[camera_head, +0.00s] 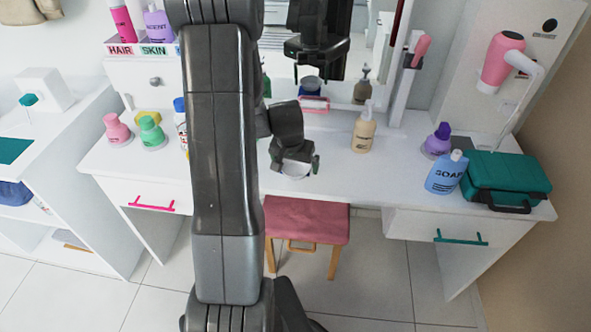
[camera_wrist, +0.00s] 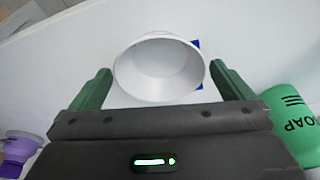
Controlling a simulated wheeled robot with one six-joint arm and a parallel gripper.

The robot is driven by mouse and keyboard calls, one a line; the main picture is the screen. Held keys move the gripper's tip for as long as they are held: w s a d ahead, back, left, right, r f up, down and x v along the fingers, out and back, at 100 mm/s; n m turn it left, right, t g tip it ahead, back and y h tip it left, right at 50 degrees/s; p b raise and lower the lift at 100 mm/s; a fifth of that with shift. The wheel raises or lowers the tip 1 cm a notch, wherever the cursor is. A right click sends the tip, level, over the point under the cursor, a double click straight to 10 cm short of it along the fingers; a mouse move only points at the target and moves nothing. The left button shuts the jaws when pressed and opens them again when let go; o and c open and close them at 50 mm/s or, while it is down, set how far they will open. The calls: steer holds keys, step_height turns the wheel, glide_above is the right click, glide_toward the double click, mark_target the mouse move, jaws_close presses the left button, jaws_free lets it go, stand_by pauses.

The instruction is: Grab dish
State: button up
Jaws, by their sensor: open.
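The dish (camera_wrist: 158,80) is a white round bowl on the white vanity top. In the wrist view it sits between the two green fingers of my gripper (camera_wrist: 160,72), which is open. One finger is on each side of the bowl, with small gaps showing. In the head view my gripper (camera_head: 296,163) points down over the dish (camera_head: 296,171), of which only a small part shows below the jaws.
A beige pump bottle (camera_head: 363,133) stands to the right. A blue soap bottle (camera_head: 446,175), a purple bottle (camera_head: 437,142) and a teal case (camera_head: 507,180) are at the right end. Pink (camera_head: 116,129) and green (camera_head: 152,133) bottles stand left. A pink stool (camera_head: 309,222) is below.

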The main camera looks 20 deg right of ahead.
steer(key=shift+c, duration=0.2)
steer(key=c, duration=0.8)
